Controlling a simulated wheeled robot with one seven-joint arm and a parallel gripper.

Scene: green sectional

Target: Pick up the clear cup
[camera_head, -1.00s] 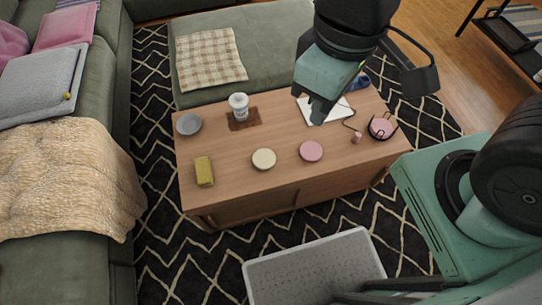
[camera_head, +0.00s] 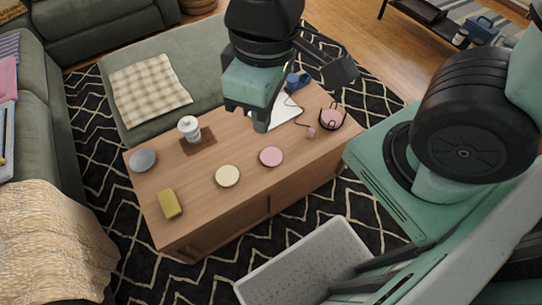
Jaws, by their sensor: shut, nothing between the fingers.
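The cup (camera_head: 189,128) stands upright on a small brown mat (camera_head: 199,142) near the back left of the wooden coffee table (camera_head: 215,207). It looks whitish and see-through, with a pale upper part. My gripper (camera_head: 247,117) is over the table to the right of the cup, apart from it, pointing down. Its fingers are shut and empty. The gripper hides part of a white notebook or paper (camera_head: 288,112) behind it.
A grey bowl (camera_head: 143,160), a yellow block (camera_head: 169,204), a cream disc (camera_head: 228,176), a pink disc (camera_head: 271,156) and a pink round item (camera_head: 332,119) lie on the table. A grey perforated bin (camera_head: 300,262) stands in front. A green ottoman (camera_head: 205,75) lies behind.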

